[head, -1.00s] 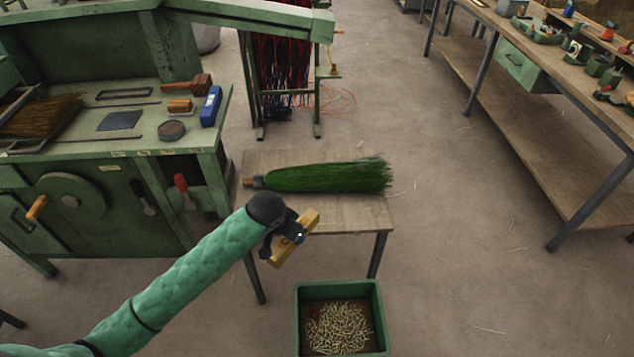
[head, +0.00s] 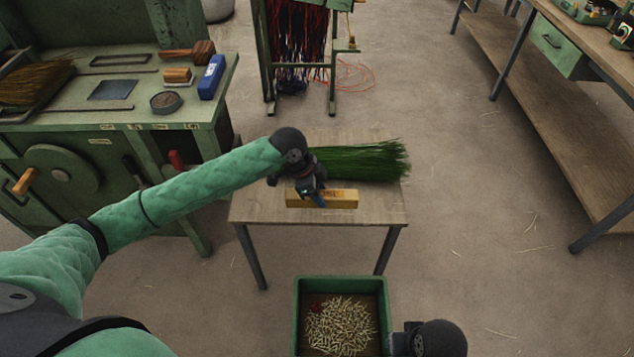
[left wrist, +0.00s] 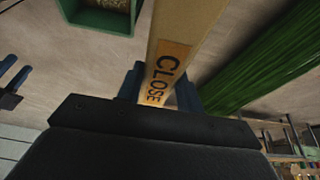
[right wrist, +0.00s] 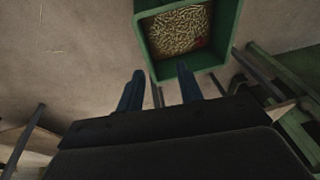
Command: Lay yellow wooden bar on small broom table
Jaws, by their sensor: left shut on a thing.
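The yellow wooden bar (head: 340,199) is over the front part of the small broom table (head: 385,213), in front of the green broom (head: 362,160). My left gripper (head: 317,196) is shut on the bar. In the left wrist view the bar (left wrist: 185,25) runs between the fingers (left wrist: 160,88) and shows the word "CLOSE". I cannot tell whether the bar touches the tabletop. My arm hides the broom's handle end. In the right wrist view my right gripper (right wrist: 160,90) is open and empty; in the head view only its dark wrist part shows at the bottom.
A green bin (head: 341,284) with many small pale pieces stands on the floor before the table. A green workbench (head: 190,112) with tools is at the left. A long bench (head: 560,130) stands at the right. The tabletop's front right is bare.

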